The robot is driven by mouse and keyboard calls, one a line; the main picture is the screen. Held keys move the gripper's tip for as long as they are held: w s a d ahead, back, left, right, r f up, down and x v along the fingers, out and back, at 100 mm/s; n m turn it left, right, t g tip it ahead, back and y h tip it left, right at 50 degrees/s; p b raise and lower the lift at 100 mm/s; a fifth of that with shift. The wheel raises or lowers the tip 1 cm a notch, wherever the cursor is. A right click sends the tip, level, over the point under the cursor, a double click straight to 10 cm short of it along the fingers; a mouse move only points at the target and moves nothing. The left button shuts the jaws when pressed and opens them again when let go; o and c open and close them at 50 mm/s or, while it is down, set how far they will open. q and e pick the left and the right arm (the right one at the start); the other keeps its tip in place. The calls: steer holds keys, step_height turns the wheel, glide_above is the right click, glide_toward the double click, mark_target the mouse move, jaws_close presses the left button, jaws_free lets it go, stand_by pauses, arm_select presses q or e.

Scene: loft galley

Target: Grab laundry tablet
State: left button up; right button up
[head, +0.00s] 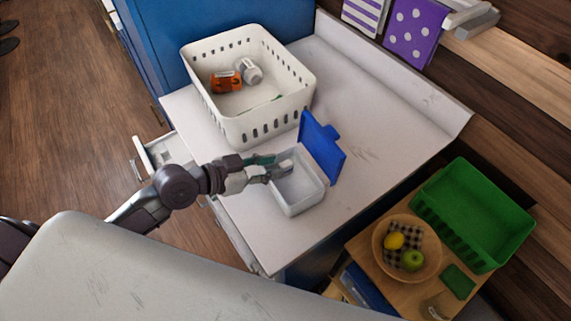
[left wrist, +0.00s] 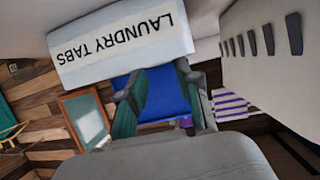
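A white tub (head: 298,208) with its blue lid (head: 322,148) swung open stands on the counter. In the left wrist view its front (left wrist: 120,42) reads "LAUNDRY TABS", upside down, and the blue lid (left wrist: 165,95) shows behind the fingers. My left gripper (head: 284,168) reaches in from the left, with its fingertips at the near-left rim of the tub. In the left wrist view the two teal fingers (left wrist: 160,98) stand apart with nothing visibly held between them. No laundry tablet can be made out in either view. My right gripper is not in view.
A white perforated basket (head: 262,132) holding an orange item (head: 226,82) and a white-grey item (head: 250,71) stands behind the tub. An open drawer (head: 160,152) is at the left. A side table holds a fruit bowl (head: 381,262) and a green crate (head: 468,252). The counter's right part is clear.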

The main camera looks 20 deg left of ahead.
mark_target(287, 163)
arm_select(q)
steer(key=shift+w+d+r+p, duration=0.1)
steer(key=shift+w+d+p, duration=0.8)
steer(key=shift+w, duration=0.1)
steer(key=x, duration=0.2)
steer(key=shift+w+d+f, duration=0.1)
steer(key=shift+f, duration=0.25)
steer(key=shift+c, duration=1)
jaws_close()
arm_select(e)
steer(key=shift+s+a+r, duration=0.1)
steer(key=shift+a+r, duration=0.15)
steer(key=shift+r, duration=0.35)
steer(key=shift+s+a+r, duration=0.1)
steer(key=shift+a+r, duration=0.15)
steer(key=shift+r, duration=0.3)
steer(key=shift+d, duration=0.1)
